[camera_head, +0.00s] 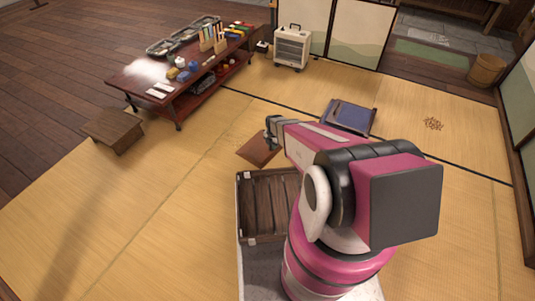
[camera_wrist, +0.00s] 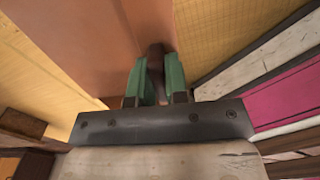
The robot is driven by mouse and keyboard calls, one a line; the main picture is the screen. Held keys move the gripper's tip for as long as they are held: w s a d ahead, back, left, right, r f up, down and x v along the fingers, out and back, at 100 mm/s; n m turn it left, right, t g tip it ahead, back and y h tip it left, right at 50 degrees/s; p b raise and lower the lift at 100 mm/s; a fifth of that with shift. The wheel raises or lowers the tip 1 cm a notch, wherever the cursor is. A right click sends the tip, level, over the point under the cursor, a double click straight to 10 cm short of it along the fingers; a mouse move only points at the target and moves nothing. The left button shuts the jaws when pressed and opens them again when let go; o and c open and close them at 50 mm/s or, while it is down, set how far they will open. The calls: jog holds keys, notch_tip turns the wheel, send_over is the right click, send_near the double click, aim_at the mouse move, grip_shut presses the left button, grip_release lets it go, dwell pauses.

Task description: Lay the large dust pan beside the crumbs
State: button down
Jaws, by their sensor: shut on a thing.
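My gripper (camera_head: 271,130) is shut on the dark handle (camera_wrist: 155,62) of a flat brown pan, which I take to be the large dust pan (camera_head: 259,150). In the wrist view, the green fingers (camera_wrist: 155,82) stand on either side of the handle, and the brown pan (camera_wrist: 85,40) spreads out to the upper left. The pan is over the tatami near the middle of the head view; I cannot tell whether it touches the mat. A small reddish-brown scatter, which looks like the crumbs (camera_head: 433,124), lies on the tatami to the right, well apart from the pan.
A blue flat item (camera_head: 350,116) with something thin on it lies between pan and crumbs. A dark slatted crate (camera_head: 241,215) is near my base. A low red-brown table (camera_head: 140,82) and a stool (camera_head: 112,126) stand left. Tatami around the crumbs is clear.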

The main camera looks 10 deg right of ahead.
jog(key=f, duration=0.1)
jog(key=f+n, duration=0.2)
jog(key=shift+s+a+f, duration=0.1)
jog(key=shift+s+a, duration=0.05)
jog(key=shift+s, duration=0.15)
jog(key=shift+w+f, duration=0.15)
jog(key=shift+f, duration=0.05)
jog(key=shift+w+d+f, duration=0.95)
jog(key=shift+w+f, duration=0.7)
jog(key=shift+f, duration=0.15)
jog(key=shift+w+d+f, duration=0.9)
jog(key=shift+w+f, duration=0.7)
jog(key=shift+f, duration=0.15)
jog(key=shift+w+d+f, duration=0.95)
jog(key=shift+w+f, duration=0.7)
jog(key=shift+f, duration=0.15)
jog(key=shift+f, duration=0.15)
jog(key=c, duration=1.1)
grip_release()
